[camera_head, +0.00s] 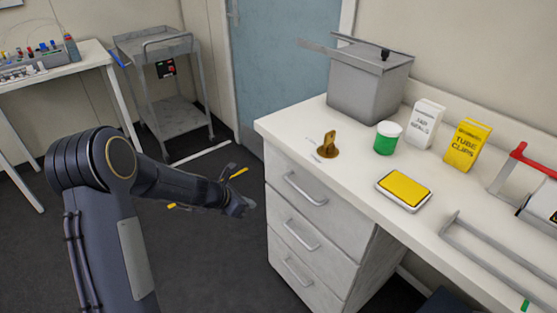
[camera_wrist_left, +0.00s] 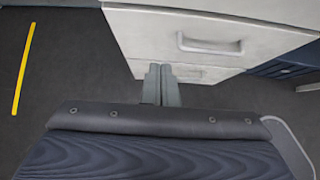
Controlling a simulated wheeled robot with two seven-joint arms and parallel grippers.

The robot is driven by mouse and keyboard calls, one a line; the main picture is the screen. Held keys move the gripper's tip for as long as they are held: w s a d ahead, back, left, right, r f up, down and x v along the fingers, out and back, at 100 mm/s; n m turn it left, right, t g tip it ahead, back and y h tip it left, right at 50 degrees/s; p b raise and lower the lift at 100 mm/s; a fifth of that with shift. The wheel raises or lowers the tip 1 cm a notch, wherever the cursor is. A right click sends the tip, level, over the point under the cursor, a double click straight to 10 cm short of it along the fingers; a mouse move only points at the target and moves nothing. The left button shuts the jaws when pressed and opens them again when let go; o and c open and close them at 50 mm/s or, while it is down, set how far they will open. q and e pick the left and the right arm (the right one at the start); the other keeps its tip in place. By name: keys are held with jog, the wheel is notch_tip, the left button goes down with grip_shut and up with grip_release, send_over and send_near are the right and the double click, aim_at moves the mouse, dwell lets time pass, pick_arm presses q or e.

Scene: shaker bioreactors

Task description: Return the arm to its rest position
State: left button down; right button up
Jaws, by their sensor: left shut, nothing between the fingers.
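My left arm comes in from the left in the head view, bent at a dark joint, with its forearm stretched toward the drawer cabinet. My left gripper (camera_head: 243,205) is over the floor, just left of the drawer fronts and below the worktop. In the left wrist view the two grey fingers of the gripper (camera_wrist_left: 161,84) are together, with nothing between them. They overlap the white drawer fronts in that picture; whether they touch cannot be told. My right gripper is not in view.
The white worktop (camera_head: 294,125) carries a grey lidded bath (camera_head: 365,85), a brass piece (camera_head: 328,147), a green jar (camera_head: 387,140), a white box (camera_head: 425,124), a yellow box (camera_head: 466,146) and a yellow pad (camera_head: 404,189). A trolley (camera_head: 178,117) stands behind. Dark floor left is open.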

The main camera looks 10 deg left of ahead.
pick_arm(q)
jog(key=s+d+r+m+h+p, duration=0.1)
jog(key=s+d+r+m+p, duration=0.15)
jog(key=s+r+m, duration=0.7)
jog(key=s+d+r+m+p, duration=0.1)
jog(key=s+r+m+p, duration=0.4)
jog(key=r, duration=0.8)
jog(key=s+a+r+m+g+y+p, duration=0.1)
jog(key=s+r+m+y+p, duration=0.1)
jog(key=s+m, duration=1)
jog(key=s+r+p, duration=0.1)
jog(key=s+r, duration=0.1)
jog(key=s, duration=0.5)
jog(key=shift+a+r+y+p, duration=0.2)
jog(key=shift+y+p, duration=0.15)
jog(key=shift+y, duration=0.05)
